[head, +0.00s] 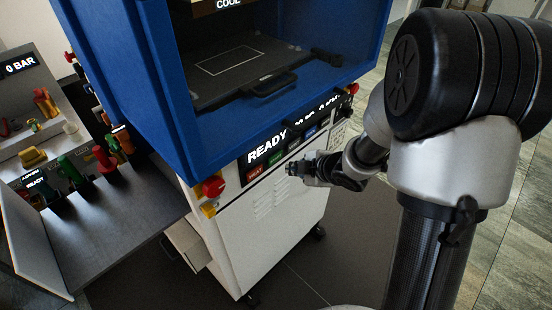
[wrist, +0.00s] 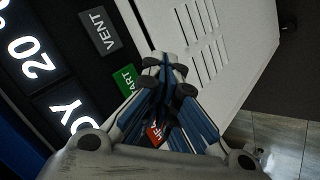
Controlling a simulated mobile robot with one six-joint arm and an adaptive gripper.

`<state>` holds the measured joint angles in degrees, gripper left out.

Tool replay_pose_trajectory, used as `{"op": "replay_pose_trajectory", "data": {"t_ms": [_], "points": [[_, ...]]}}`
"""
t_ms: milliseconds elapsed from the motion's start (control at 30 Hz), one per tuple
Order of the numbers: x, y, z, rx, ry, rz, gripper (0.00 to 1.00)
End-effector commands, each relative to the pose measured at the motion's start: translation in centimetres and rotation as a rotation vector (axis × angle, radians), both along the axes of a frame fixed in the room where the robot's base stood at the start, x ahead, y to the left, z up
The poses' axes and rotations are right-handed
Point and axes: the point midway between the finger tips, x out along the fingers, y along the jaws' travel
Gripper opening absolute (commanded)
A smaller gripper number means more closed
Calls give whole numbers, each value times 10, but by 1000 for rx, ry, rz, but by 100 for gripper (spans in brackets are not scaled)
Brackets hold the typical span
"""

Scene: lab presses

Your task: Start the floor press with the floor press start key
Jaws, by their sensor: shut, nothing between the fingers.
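The floor press (head: 265,215) is a white cabinet with a blue frame. Its dark front panel shows a lit READY display (head: 267,147). The green start key (head: 276,160) sits on the panel below the display. In the wrist view the green key (wrist: 126,80) reads "ART"; its remaining part is hidden by my fingers. My gripper (head: 292,168) is shut and empty, in front of the panel close to the green key. In the wrist view its fingertips (wrist: 168,65) show just right of that key. I cannot tell if they touch the panel.
A red key (head: 255,172), partly hidden in the wrist view (wrist: 155,132), and a grey VENT key (wrist: 100,33) flank the green key. A red knob (head: 213,187) sits at the panel's left end.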

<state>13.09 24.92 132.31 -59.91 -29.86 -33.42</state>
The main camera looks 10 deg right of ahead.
Motion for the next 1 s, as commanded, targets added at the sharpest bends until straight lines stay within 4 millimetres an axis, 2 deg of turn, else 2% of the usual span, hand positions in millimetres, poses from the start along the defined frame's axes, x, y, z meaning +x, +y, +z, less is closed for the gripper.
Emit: {"op": "replay_pose_trajectory", "data": {"t_ms": [100,300,1000], "points": [[10,8,0,1,0,4,0],[19,14,0,1,1,0,0],[20,15,0,1,0,0,0]]}}
